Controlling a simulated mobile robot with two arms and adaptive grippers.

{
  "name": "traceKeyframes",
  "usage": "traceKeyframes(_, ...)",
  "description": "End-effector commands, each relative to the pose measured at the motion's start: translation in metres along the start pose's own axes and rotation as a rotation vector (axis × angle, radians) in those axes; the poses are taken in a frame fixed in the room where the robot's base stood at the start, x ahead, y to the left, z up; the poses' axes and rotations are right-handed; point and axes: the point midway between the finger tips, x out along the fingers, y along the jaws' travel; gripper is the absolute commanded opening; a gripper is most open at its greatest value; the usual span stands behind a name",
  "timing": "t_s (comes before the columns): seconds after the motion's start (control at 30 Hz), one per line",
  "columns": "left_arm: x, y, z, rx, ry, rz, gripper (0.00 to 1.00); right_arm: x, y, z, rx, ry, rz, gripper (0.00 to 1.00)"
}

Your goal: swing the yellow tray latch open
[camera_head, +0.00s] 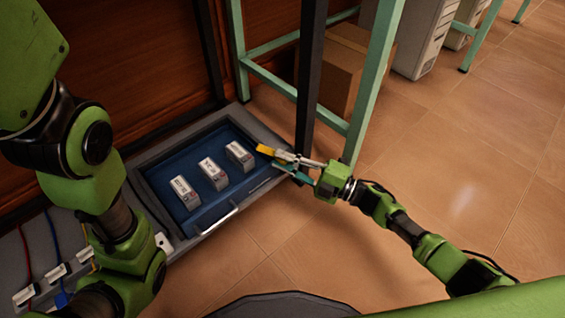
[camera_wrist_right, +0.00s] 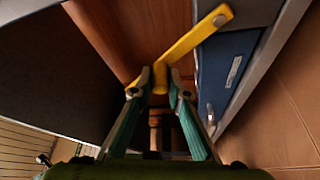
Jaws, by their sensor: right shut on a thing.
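The yellow latch (camera_head: 266,150) is a flat bar at the right side of the blue tray (camera_head: 178,213). In the right wrist view the latch (camera_wrist_right: 198,40) slants from a round pivot at upper right down to my fingers. My right gripper (camera_head: 287,159) is shut on its lower end; in the wrist view the fingertips (camera_wrist_right: 160,77) close around it, hiding part of that end. The tray sits in a grey frame and holds three small white boxes (camera_head: 213,173). My left gripper is outside the views.
A dark upright post (camera_head: 310,75) and a green frame leg (camera_head: 372,80) stand close behind my right gripper. A cardboard box (camera_head: 345,65) is beyond them. A pale handle (camera_head: 217,222) is on the tray's front. Tiled floor on the right is open.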

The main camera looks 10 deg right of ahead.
Motion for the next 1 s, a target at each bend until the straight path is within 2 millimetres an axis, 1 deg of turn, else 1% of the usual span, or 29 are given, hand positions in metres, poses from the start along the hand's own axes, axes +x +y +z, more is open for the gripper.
traceKeyframes(0.03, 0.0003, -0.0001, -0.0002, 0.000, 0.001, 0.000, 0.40, 0.0018, 0.0097, 0.0080, -0.013, -0.015, 0.010, 0.00)
traceKeyframes(0.57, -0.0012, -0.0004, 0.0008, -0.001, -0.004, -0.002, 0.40, 0.0010, 0.0117, 0.0093, -0.016, -0.015, 0.010, 0.00)
traceKeyframes(0.6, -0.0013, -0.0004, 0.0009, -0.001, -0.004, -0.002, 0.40, 0.0010, 0.0117, 0.0093, -0.016, -0.015, 0.010, 0.20)
traceKeyframes(0.63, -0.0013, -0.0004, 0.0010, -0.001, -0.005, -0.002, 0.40, 0.0011, 0.0117, 0.0093, -0.016, -0.015, 0.010, 0.28)
traceKeyframes(0.67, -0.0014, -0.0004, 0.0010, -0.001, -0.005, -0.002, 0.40, 0.0011, 0.0117, 0.0093, -0.016, -0.015, 0.010, 0.32)
traceKeyframes(1.0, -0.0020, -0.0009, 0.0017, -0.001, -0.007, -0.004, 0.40, -0.0001, 0.0094, 0.0085, -0.013, -0.014, 0.006, 0.32)
